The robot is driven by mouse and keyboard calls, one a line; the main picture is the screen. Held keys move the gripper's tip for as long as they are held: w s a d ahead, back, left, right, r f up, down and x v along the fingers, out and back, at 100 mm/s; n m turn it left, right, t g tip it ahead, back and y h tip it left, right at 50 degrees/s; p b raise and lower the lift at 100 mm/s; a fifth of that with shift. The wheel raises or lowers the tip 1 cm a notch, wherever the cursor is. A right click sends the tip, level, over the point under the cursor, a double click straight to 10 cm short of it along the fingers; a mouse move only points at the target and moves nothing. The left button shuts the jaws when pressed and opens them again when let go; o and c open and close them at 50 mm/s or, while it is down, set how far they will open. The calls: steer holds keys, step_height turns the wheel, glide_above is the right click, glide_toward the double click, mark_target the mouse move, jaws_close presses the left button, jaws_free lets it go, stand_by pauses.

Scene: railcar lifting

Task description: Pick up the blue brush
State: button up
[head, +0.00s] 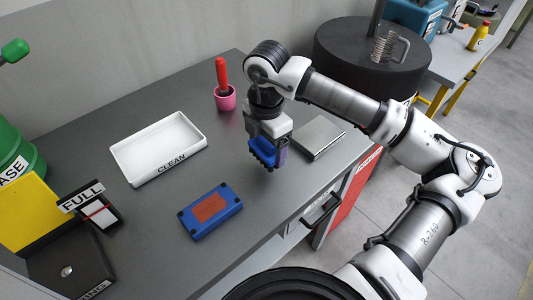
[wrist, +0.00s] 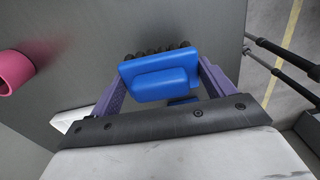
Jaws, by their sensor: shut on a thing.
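The blue brush (head: 262,149) has a blue body and dark bristles along one side. In the head view it is in my gripper (head: 266,141), above the grey table with bristles pointing down. In the wrist view the brush (wrist: 160,76) sits between the two purple fingers of my gripper (wrist: 162,84), which are shut on it. Its bristles show at the far edge. Whether the bristles touch the table I cannot tell for sure.
On the grey table (head: 110,245) stand a white tray marked CLEAN (head: 135,158), a blue box with an orange top (head: 188,225), a pink cup holding a red-handled tool (head: 226,102), and a silver plate (head: 330,146). A FULL sign (head: 82,196) stands at the left.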

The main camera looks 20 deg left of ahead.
step_height(320, 180, up, 16)
steer(key=b, duration=0.3)
steer(key=o, duration=0.5)
steer(key=c, duration=0.4)
steer(key=shift+o, duration=0.2)
steer(key=shift+s+f, duration=0.1)
steer(key=shift+s, duration=0.05)
